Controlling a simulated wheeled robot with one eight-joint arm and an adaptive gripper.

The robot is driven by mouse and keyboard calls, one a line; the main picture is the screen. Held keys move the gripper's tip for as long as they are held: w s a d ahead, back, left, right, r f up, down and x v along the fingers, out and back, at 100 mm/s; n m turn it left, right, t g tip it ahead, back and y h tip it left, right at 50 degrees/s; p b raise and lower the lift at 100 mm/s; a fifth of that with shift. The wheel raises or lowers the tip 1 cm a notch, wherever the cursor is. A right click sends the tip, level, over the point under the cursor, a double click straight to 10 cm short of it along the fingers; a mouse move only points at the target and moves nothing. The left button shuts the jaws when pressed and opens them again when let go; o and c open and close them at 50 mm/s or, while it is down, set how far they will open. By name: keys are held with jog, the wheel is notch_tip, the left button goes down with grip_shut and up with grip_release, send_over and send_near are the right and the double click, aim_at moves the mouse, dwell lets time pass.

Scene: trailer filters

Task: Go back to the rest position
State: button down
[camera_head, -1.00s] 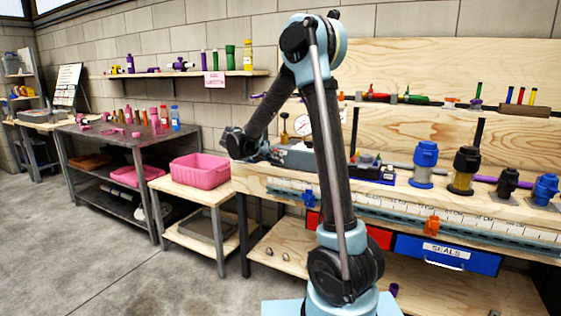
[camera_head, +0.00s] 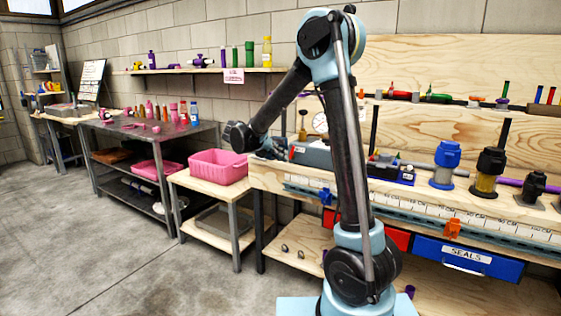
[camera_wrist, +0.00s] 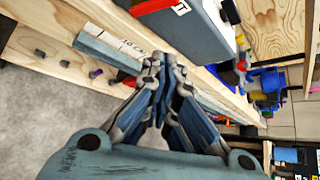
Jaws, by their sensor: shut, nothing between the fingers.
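My gripper (camera_wrist: 162,62) shows in the wrist view, its fingertips together and nothing between them. It is over the front edge of the wooden workbench (camera_wrist: 108,22), close to a grey box (camera_wrist: 196,28) on the bench top. In the head view my arm stands raised and bent, its wrist hanging to the left by the bench's left end.
A pink bin (camera_head: 218,167) stands on a low wooden table left of the bench. Filters, including a blue-capped one (camera_head: 446,163), stand on the bench. A blue SEALS drawer (camera_head: 468,257) is under it. Grey floor (camera_head: 110,265) is open at left.

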jog(key=s+d+f+m+g+y, duration=0.1)
jog(key=s+d+m+g+y, duration=0.3)
jog(key=s+d+m, duration=1.25)
jog(key=s+f+m+y, duration=0.2)
jog(key=s+f+m, duration=0.2)
jog(key=s, duration=0.3)
jog(key=s+d+f+m+y, duration=0.1)
jog(key=s+f+m+y, duration=0.1)
jog(key=s+m, duration=0.5)
jog(key=s+f+m+y, duration=0.2)
jog(key=s+f+m, duration=0.3)
jog(key=s, duration=0.4)
jog(key=shift+d+f, duration=0.2)
jog(key=shift+f, duration=0.1)
jog(key=shift+m, duration=0.25)
jog(key=shift+w+f, duration=0.2)
jog(key=shift+w, duration=0.2)
